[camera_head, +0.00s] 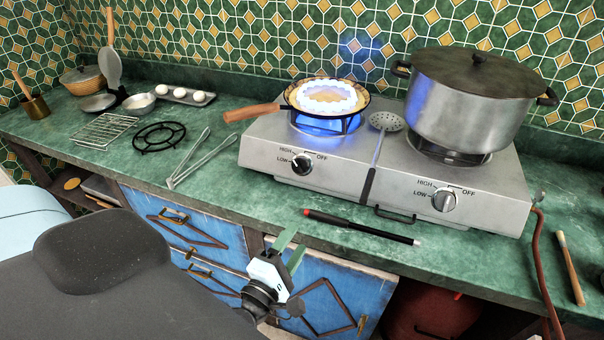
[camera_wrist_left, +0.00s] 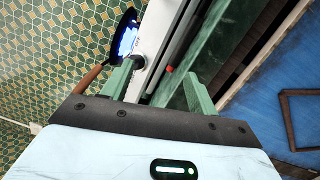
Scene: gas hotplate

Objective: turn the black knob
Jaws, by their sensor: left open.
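The black knob (camera_head: 302,163) is on the front of the gas hotplate (camera_head: 255,150), at its left burner, between HIGH, LOW and OFF marks. That burner has a blue flame. A second knob (camera_head: 444,200), silver-grey, is at the right burner. My left gripper (camera_head: 290,248) is open and empty, in front of the counter edge, below and apart from the black knob. In the left wrist view its two green fingers (camera_wrist_left: 158,86) are spread, with the hotplate side and pan beyond. My right gripper is not in view.
A pan (camera_head: 326,97) with a wooden handle sits over the flame. A large lidded pot (camera_head: 470,100) stands on the right burner. A black and red lighter (camera_head: 360,226) lies on the counter before the hotplate. Tongs (camera_head: 200,160) lie left of it. Blue cabinet doors (camera_head: 205,240) are below.

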